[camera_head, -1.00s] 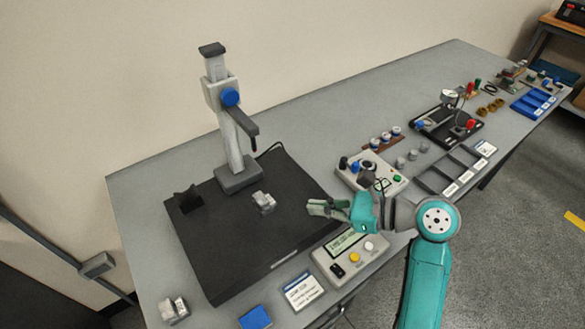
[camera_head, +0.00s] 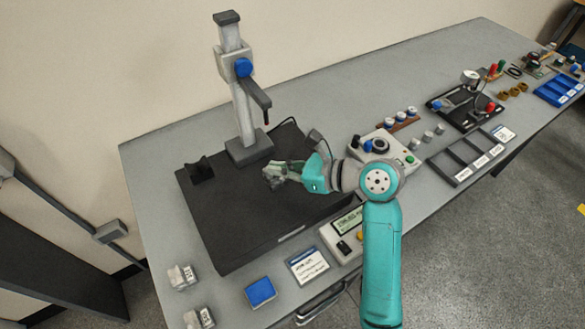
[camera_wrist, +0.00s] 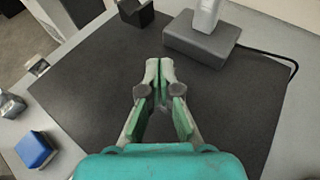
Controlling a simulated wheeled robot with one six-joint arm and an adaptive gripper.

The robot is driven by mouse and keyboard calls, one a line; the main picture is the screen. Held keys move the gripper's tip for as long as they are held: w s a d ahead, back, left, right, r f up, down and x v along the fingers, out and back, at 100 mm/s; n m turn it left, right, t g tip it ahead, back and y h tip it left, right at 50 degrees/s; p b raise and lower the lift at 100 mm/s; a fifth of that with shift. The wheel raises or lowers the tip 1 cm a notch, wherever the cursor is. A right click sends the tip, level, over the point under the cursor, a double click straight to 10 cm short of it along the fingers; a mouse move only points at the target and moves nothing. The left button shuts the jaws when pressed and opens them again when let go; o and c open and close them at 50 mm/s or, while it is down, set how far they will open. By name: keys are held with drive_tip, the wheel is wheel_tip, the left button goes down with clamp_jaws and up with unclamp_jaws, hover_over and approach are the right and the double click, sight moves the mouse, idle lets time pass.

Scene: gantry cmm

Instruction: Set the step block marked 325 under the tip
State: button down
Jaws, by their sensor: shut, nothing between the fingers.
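The gauge stand (camera_head: 243,95) rises from the black plate (camera_head: 225,232), and its arm ends in a thin downward tip (camera_head: 267,120). My gripper (camera_head: 272,176) is over the plate, in front of the stand's base and lower than the tip. In the wrist view its fingers (camera_wrist: 158,72) are closed together with nothing visible between them. The pale block seen on the plate earlier is not clearly visible; my gripper covers that area. Two pale blocks with labels, one farther back (camera_head: 181,277) and one nearer (camera_head: 199,318), are on the table at lower left. I cannot read their marks.
A dark V-shaped block (camera_head: 200,170) is on the plate's left. A blue pad (camera_head: 260,291), a white card (camera_head: 308,265) and a display box (camera_head: 346,222) lie along the front. A grey control box (camera_head: 382,147) is to the right. The plate's front left is clear.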

drive_tip(key=shift+f, duration=0.5)
drive_tip(key=shift+s+f, duration=0.1)
drive_tip(key=shift+s+d+f, duration=0.1)
drive_tip(key=shift+s+d, duration=0.05)
drive_tip(key=shift+d, duration=0.15)
drive_tip(key=shift+r, duration=0.75)
drive_tip(key=shift+w+r, duration=0.1)
drive_tip(key=shift+w, duration=0.1)
